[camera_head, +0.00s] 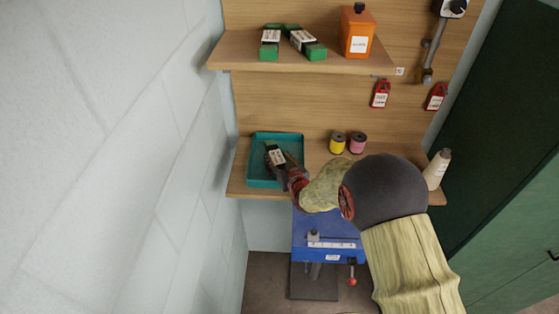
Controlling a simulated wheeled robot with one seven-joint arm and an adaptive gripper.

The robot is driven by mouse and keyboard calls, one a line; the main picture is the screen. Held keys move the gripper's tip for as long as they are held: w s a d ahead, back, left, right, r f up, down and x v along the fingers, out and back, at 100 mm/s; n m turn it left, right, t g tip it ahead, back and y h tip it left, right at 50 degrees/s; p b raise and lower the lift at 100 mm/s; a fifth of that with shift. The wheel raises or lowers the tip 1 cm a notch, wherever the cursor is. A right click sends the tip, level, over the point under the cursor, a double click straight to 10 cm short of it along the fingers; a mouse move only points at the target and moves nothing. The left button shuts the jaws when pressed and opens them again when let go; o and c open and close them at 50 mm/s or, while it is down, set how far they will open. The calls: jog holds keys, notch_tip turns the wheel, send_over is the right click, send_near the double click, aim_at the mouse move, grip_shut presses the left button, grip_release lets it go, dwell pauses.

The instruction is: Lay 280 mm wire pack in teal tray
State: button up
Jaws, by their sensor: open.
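The teal tray (252,172) sits on the left of the lower wooden shelf. A dark pack with a white label (277,156) is inside the tray, tilted in the picture and partly hidden by my gripper. My gripper (281,163) is at the tray, with its open fingers close around or beside the pack; contact cannot be made out. Green packs with white labels lie on the upper shelf, one upright in the picture (270,43) and one slanted (307,43). The labels are too small to read, so I cannot tell which pack is 280 mm.
An orange container (357,32) stands on the upper shelf (235,50). Yellow (338,143) and pink (357,143) spools and a cream bottle (437,168) stand on the lower shelf. Red tags (380,94) hang on the backboard. A blue bench fixture (325,233) is below.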

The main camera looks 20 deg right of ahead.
jog(key=shift+r, duration=0.15)
jog(key=shift+s+r, duration=0.1)
jog(key=shift+s, duration=0.1)
jog(key=v, duration=1.1)
jog(key=shift+s+d+r, duration=0.1)
jog(key=shift+s+r, duration=0.05)
jog(key=shift+s, duration=0.05)
jog(key=s+d+r+g+h, duration=0.1)
jog(key=s+r+g, duration=0.15)
jog(key=r, duration=0.35)
jog(key=s+d+r+g+h, duration=0.1)
jog(key=s+r, duration=0.3)
jog(key=r, duration=0.1)
jog(key=s+a+r+g, duration=0.1)
jog(key=s+r+g, duration=0.1)
jog(key=s, duration=0.9)
jog(key=s+a+r+m+g, duration=0.1)
jog(key=s+a+r+g, duration=0.1)
jog(key=s, duration=1)
notch_tip(320, 180, up, 3)
jog(key=shift+f+g+y, duration=0.25)
jog(key=shift+g+y, duration=0.15)
jog(key=shift+g, duration=0.35)
